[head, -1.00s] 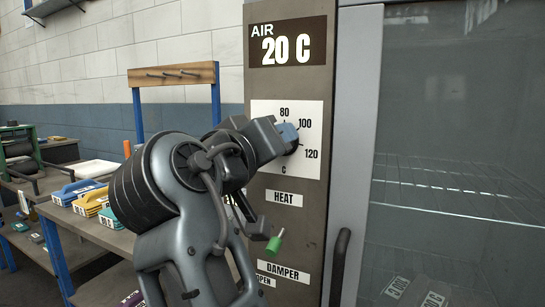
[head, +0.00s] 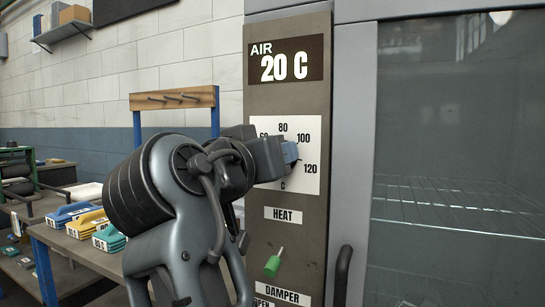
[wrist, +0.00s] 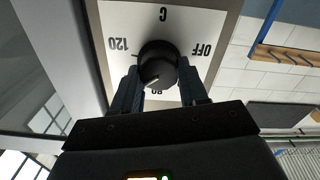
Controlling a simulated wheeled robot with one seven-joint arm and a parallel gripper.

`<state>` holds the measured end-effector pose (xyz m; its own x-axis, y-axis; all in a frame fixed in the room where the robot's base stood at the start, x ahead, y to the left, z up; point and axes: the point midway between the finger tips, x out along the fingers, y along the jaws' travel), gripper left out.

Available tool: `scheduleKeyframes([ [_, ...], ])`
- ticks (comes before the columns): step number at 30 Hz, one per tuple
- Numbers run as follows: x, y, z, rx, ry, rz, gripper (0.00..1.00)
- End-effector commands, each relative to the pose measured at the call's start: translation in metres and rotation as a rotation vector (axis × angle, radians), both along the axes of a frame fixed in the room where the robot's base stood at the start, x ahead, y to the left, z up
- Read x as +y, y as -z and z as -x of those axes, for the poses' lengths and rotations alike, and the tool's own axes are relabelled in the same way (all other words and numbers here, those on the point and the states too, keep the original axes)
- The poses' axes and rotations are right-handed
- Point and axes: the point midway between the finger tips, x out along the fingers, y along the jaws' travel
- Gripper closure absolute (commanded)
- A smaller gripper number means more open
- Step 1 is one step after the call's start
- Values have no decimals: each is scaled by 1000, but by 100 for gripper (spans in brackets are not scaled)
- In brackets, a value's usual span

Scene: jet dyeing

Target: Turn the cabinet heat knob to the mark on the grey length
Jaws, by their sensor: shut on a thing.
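The heat knob, a round black knob with a white pointer line, shows in the wrist view (wrist: 157,62). It sits on a white dial plate (head: 313,180) on the cabinet's brown panel, above the HEAT label (head: 283,214). My gripper (head: 291,152) is at the dial, its blue fingers shut on the knob from both sides (wrist: 158,70). The wrist view is upside down; there the pointer is at the 80 side, leaning towards the 120 side. In the head view my gripper hides the knob. I cannot make out a grey length or its mark.
A display (head: 286,55) above the dial reads AIR 20 C. Below HEAT is a green-tipped lever (head: 273,263) over the DAMPER label (head: 282,292). The glass cabinet door (head: 455,150) has a dark handle (head: 343,275).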

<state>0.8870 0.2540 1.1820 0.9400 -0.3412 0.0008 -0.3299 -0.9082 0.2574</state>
Motion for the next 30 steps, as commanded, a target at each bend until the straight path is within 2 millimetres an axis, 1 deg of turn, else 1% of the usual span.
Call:
scheduleKeyframes([
  [1,-1,4,0,8,3,1,87],
  [3,0,4,0,8,3,1,87],
  [4,0,4,0,9,3,1,54],
  [11,0,2,0,5,1,2,32],
  [20,1,1,3,2,-1,1,31],
  [23,6,2,12,2,-3,1,31],
  [30,18,2,49,2,-2,1,31],
])
